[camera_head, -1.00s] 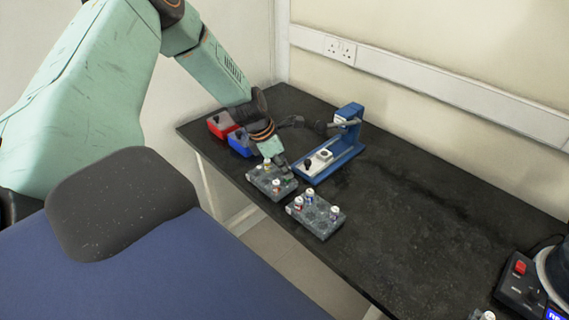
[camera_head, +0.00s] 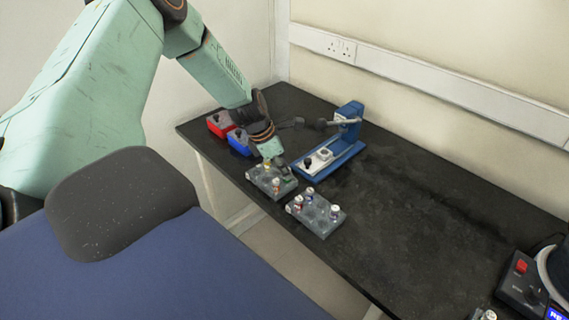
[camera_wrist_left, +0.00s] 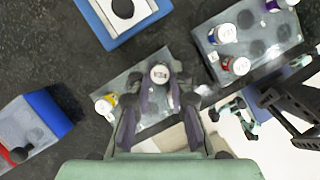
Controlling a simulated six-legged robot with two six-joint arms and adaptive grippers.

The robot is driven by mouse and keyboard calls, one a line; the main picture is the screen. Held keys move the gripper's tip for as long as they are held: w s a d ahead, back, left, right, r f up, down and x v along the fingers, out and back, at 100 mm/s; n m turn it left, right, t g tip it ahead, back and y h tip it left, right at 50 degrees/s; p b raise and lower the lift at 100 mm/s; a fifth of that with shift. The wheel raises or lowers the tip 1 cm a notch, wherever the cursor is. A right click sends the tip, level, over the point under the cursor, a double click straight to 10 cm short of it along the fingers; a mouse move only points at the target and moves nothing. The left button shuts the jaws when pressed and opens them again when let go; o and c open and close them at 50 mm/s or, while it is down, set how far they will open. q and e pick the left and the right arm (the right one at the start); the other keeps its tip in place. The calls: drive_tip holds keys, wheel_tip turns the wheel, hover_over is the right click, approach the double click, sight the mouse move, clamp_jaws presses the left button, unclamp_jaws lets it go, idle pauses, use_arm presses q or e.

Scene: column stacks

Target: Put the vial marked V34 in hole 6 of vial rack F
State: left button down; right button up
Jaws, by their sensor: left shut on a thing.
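My left gripper (camera_head: 279,166) is over the nearer-left grey vial rack (camera_head: 262,184). In the left wrist view its fingers (camera_wrist_left: 160,88) are shut around a white-capped vial (camera_wrist_left: 160,73), seen from above. The marking on that cap is too small to read. The same rack (camera_wrist_left: 128,82) lies under the fingers and holds a yellow-banded vial (camera_wrist_left: 104,105) at its left edge. I cannot tell whether the held vial sits in a hole or above it. A second grey rack (camera_head: 322,228) stands to the right and holds several vials. The rack letters are not readable. My right gripper is not seen.
A blue device with a lever (camera_head: 345,150) stands just behind the racks. A red box (camera_head: 220,124) and a blue box (camera_head: 238,142) stand left of the gripper. A dark device with a red button (camera_head: 520,267) is at the far right. The bench's right middle is clear.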

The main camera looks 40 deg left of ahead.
use_arm(q)
drive_tip(key=shift+f+b, duration=0.3)
drive_tip(key=shift+f, duration=0.25)
drive_tip(key=c, duration=1.2)
unclamp_jaws()
drive_tip(key=shift+o, duration=0.2)
drive_tip(key=o, duration=0.3)
drive_tip(key=shift+o, duration=0.2)
drive_tip(key=shift+r+p, duration=3.05)
drive_tip(key=shift+p, duration=0.45)
